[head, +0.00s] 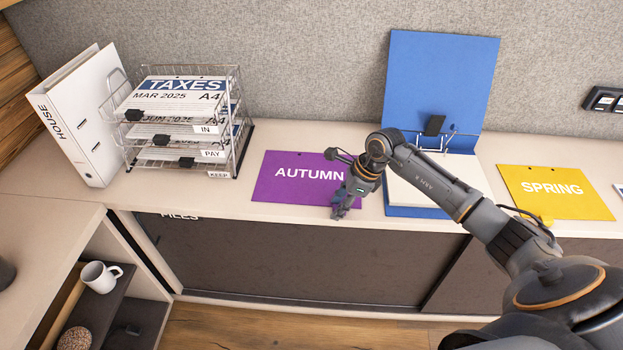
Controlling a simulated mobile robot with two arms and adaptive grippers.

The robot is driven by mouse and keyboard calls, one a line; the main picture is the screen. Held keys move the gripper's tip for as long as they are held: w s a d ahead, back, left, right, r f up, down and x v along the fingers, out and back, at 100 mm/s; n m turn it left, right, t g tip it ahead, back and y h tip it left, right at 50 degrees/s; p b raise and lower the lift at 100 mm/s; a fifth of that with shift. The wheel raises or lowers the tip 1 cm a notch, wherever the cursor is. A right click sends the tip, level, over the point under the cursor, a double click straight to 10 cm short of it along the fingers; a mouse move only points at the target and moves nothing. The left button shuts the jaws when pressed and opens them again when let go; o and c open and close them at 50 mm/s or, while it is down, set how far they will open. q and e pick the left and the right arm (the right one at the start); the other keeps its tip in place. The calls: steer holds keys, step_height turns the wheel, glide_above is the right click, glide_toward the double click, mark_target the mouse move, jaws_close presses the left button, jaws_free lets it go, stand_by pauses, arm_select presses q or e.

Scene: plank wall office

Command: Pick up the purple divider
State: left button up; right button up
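The purple divider (285,181), printed "AUTUMN" with two punched holes at its top edge, lies flat on the light countertop. My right gripper (340,214) is at the divider's lower right corner and covers part of its right side. The gripper points down toward the counter's front edge. Its fingers are small and dark here, so I cannot tell whether they are open or shut, or whether they touch the divider. My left gripper is not in view.
An open blue ring binder (440,75) stands right of the divider, partly behind my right arm. A yellow "SPRING" divider (560,203) lies farther right. A wire tray stack (238,120) and a white "HOUSE" binder (88,135) stand left. A mug (98,277) sits on a lower shelf.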

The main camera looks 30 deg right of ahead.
jaws_close()
steer(key=shift+r, duration=0.1)
